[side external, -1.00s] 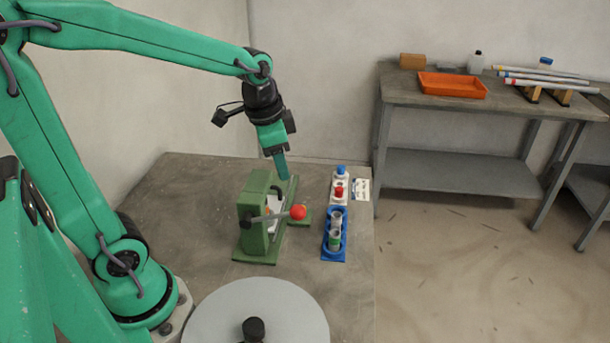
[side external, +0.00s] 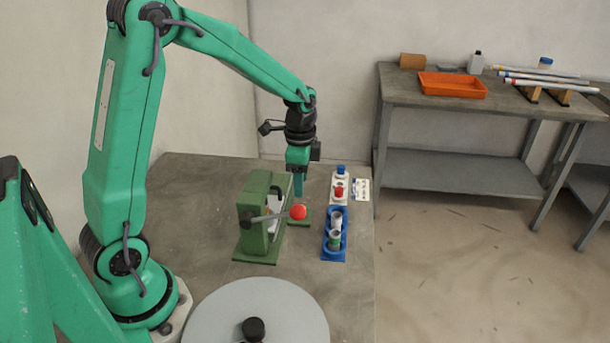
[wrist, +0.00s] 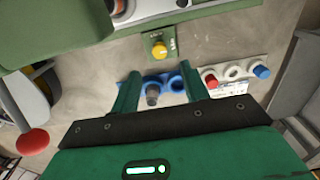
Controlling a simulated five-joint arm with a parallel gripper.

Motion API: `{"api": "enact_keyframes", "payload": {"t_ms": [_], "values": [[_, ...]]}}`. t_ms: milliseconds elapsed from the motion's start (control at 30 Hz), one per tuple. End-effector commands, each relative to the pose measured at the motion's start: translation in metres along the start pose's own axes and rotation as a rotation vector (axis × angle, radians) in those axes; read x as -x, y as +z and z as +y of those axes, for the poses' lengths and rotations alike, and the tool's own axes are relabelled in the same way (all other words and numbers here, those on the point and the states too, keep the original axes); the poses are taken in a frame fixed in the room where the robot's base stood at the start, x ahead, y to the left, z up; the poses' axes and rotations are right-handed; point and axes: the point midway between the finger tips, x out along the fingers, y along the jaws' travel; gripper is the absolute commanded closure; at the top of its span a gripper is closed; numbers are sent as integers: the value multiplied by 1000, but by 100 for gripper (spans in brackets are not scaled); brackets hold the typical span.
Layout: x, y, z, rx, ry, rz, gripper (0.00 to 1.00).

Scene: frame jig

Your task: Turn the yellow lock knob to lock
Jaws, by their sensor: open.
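The yellow lock knob (wrist: 159,50) sits on a small green plate (wrist: 158,43) in the wrist view, beside the green jig (wrist: 60,28). In that view it lies just beyond my fingertips, roughly centred between them. My gripper (wrist: 159,72) is open and empty, one finger on each side. In the side view my gripper (side external: 299,194) points down just behind the red ball on the jig's lever. The knob cannot be made out there. I cannot tell how high the fingertips are above it. Markings on the plate are too small to read.
The red ball (side external: 298,212) sticks out from the green jig (side external: 259,218). A blue holder (side external: 334,254) with cylinders and a white rack (side external: 338,198) with red and blue pieces stand to the right. A grey round disc (side external: 256,318) is in front. Bare bench lies left of the jig.

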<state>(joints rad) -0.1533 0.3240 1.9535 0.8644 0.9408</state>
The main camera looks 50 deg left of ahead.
Motion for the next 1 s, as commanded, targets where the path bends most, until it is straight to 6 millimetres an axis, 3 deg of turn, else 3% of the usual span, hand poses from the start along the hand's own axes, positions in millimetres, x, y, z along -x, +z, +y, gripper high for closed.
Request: {"api": "enact_keyframes", "payload": {"t_ms": [267, 700, 1000], "values": [[-12, 0, 0, 2, 2, -1, 55], [-62, 1, 1, 2, 3, -2, 55], [-78, 0, 0, 2, 0, 0, 55]]}}
